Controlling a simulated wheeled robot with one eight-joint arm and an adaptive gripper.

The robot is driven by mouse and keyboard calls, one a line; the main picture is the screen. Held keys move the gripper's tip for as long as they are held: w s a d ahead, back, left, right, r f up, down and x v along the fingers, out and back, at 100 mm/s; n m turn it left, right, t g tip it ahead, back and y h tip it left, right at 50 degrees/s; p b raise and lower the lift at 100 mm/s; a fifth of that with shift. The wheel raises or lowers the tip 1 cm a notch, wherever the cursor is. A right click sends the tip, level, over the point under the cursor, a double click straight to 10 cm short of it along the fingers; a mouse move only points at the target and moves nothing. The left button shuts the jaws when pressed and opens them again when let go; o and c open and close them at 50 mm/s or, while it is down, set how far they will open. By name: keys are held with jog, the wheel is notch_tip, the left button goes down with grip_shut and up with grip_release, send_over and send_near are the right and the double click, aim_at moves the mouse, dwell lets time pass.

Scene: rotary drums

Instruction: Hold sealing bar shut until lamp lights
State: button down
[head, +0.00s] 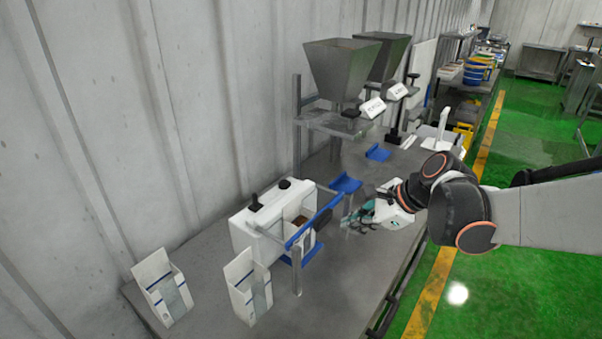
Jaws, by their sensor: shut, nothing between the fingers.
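The sealing machine (252,228) is a white box with black knobs on top, standing on the grey table against the wall. Its blue sealing bar (314,222) slants across the front, apparently raised above the blue lower part (302,252). A small brown item shows behind the bar. I cannot make out a lit lamp. My gripper (352,222) comes in from the right, shut and empty, just right of the bar's right end. Whether the fingertips touch the bar cannot be told.
Two white leaflet holders (164,288) stand at the table's front left. Steel hoppers (342,68) on a stand rise behind the machine. The table front (335,305) is clear. Green floor lies to the right.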

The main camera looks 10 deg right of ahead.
aim_at(321, 218)
jog(key=w+d+f+m, duration=0.2)
jog(key=d+m, duration=0.4)
jog(key=d, duration=0.1)
jog(key=shift+t+y+b, duration=0.35)
jog(key=shift+t+y, duration=0.05)
jog(key=w+a+r+b+x, duration=0.1)
jog(key=b+x, duration=0.3)
jog(key=x, duration=0.8)
jog(key=shift+w+a+r, duration=0.2)
jog(key=shift+w+a, duration=0.2)
jog(key=shift+a, duration=0.05)
